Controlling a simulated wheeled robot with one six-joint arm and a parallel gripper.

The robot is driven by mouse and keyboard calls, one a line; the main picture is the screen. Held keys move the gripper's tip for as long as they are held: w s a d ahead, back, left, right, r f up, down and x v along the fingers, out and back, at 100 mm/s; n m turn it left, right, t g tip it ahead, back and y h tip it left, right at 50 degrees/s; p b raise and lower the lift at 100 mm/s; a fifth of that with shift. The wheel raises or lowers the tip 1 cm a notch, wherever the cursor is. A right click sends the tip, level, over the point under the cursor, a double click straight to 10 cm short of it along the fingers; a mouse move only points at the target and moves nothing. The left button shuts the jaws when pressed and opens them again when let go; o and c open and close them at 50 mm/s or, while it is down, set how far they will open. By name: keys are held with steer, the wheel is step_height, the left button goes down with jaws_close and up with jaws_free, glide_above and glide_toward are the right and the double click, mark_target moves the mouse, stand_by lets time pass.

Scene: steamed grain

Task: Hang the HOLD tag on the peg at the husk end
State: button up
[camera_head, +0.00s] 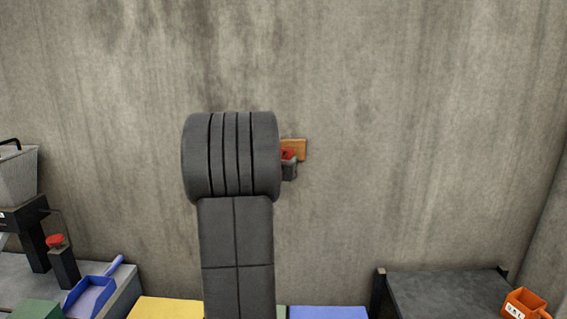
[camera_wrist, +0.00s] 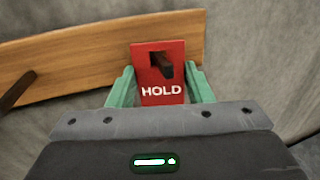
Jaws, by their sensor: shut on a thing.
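The red HOLD tag (camera_wrist: 162,92) is upright in the wrist view, its white lettering facing me. My gripper (camera_wrist: 160,84) is shut on it, with a green finger at each side edge. A dark peg (camera_wrist: 166,69) shows in the hole near the tag's top and appears to poke through it. The peg is on a wooden board (camera_wrist: 70,58) on the wall. A second dark peg (camera_wrist: 16,91) stands at the left of the board, bare. In the head view the tag (camera_head: 287,154) and board (camera_head: 298,149) are partly hidden behind my arm.
The concrete wall (camera_head: 420,130) around the board is clear. Low at left are a grey hopper (camera_head: 15,175), a red button (camera_head: 55,240) and a blue scoop (camera_head: 90,296).

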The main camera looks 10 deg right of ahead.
stand_by(0.3)
steer(key=o, duration=1)
steer(key=shift+s, duration=0.1)
steer(key=b+v, duration=0.4)
steer(key=v, duration=0.9)
steer(key=shift+s+a, duration=0.25)
steer(key=shift+s, duration=0.1)
steer(key=shift+w+d, duration=0.1)
steer(key=shift+w, duration=0.05)
